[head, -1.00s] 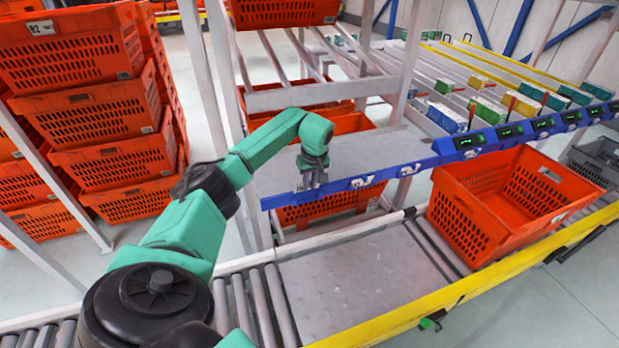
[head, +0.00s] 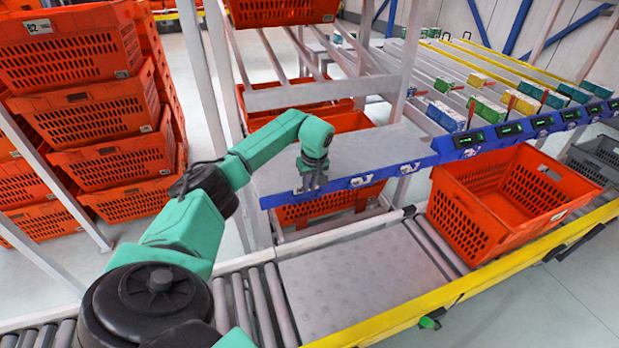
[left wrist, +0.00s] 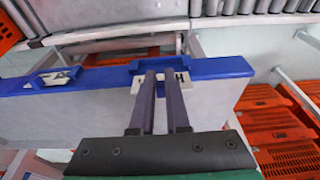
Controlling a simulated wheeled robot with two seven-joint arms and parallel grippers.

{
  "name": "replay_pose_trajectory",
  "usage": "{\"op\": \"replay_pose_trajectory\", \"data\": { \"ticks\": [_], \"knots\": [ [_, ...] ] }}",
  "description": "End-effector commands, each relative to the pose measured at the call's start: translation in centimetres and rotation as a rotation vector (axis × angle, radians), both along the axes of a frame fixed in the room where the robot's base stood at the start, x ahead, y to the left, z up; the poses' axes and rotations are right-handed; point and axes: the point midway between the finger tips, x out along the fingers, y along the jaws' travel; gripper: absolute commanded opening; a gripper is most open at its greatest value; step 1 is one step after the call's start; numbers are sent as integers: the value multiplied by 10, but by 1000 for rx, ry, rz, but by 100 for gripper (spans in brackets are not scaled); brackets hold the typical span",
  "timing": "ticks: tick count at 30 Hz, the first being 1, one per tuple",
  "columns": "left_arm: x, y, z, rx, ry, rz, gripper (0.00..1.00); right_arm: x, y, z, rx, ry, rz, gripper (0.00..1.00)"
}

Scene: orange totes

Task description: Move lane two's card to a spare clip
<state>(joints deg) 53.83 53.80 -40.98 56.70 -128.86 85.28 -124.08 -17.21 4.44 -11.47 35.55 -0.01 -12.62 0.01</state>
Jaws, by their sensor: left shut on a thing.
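A blue rail (head: 345,181) runs along the front of a grey shelf and carries several white clips. My left gripper (head: 313,187) points down at the leftmost clip, at the rail's left end. In the left wrist view my left gripper (left wrist: 165,74) is shut on a white card (left wrist: 183,77) with dark lettering, at a notch in the rail. The fingers cover most of this card, so I cannot tell whether it is still seated in its clip. A second clip (head: 360,182) and a third clip (head: 410,168) sit farther right on the rail. My right gripper is not in view.
An orange tote (head: 510,205) stands on the roller conveyor at the right. Flow lanes with small boxes (head: 446,115) and lit displays (head: 468,140) are beyond it. Stacked orange totes (head: 85,110) stand at the left. An upright post (head: 205,80) stands behind my arm. The grey shelf top is clear.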

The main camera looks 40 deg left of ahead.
Motion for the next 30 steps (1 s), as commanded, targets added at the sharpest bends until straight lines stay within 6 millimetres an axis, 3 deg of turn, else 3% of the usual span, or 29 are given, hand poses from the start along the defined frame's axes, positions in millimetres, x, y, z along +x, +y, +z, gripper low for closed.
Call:
{"op": "replay_pose_trajectory", "data": {
  "ticks": [30],
  "knots": [
    [0,0,-29,0,-1,0,0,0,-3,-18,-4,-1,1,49]
  ]
}}
